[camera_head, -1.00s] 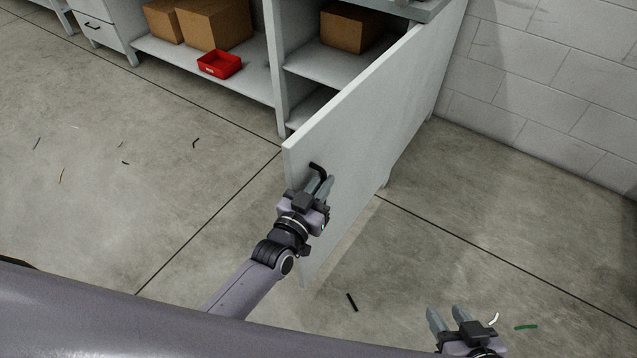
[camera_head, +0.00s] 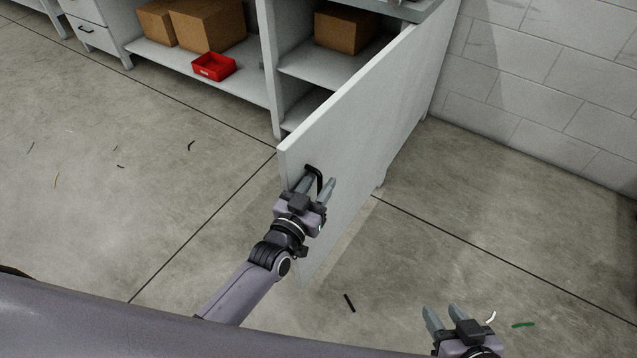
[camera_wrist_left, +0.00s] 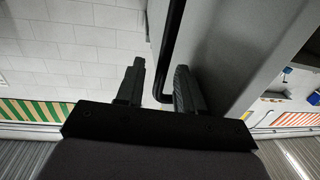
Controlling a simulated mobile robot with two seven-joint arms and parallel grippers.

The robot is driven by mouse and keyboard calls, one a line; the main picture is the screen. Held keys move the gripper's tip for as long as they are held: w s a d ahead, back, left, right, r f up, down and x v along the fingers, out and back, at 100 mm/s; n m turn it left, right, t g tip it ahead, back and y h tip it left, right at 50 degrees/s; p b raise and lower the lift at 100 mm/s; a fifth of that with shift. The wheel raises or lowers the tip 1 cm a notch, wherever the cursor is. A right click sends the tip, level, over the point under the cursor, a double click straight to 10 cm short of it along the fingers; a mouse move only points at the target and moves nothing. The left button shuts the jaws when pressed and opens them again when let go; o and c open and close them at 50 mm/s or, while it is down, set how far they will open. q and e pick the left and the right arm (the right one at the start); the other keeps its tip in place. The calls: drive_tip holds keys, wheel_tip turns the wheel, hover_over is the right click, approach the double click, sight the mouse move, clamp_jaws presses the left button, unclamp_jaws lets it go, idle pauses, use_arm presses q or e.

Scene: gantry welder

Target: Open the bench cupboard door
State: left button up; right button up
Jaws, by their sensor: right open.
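The bench cupboard door (camera_head: 345,150) is a pale grey panel standing swung out from the cupboard, with the shelves behind it exposed. Its black bar handle (camera_head: 316,176) is near the free edge; it also shows in the left wrist view (camera_wrist_left: 171,45). My left gripper (camera_head: 318,184) is at the handle with its fingers spread apart. In the left wrist view my left gripper (camera_wrist_left: 160,82) has the handle between its fingers, with a gap to the left finger. Whether the right finger touches it I cannot tell. My right gripper (camera_head: 441,314) is open and empty over the floor.
The cupboard shelf holds a cardboard box (camera_head: 345,28). The open bench shelf to the left holds cardboard boxes (camera_head: 207,25) and a red tray (camera_head: 213,66). A block wall (camera_head: 540,75) stands at the right. The floor is mostly clear, with small scraps.

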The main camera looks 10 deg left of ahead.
use_arm(q)
drive_tip(key=p+v, duration=0.1)
drive_tip(key=v, duration=0.6)
drive_tip(key=shift+r, duration=0.1)
idle(0.4)
drive_tip(key=s+a+r+g+y+p, duration=0.1)
drive_tip(key=s+a+g+p, duration=0.2)
drive_tip(key=s+a+p, duration=0.2)
drive_tip(key=s+a+r+n+g+y+p, duration=0.1)
drive_tip(key=s+a+p, duration=0.4)
drive_tip(key=s, duration=0.6)
drive_tip(key=a+r+g+y, duration=0.1)
drive_tip(key=g, duration=0.1)
drive_tip(key=shift+s+g, duration=0.25)
drive_tip(key=shift+g, duration=0.15)
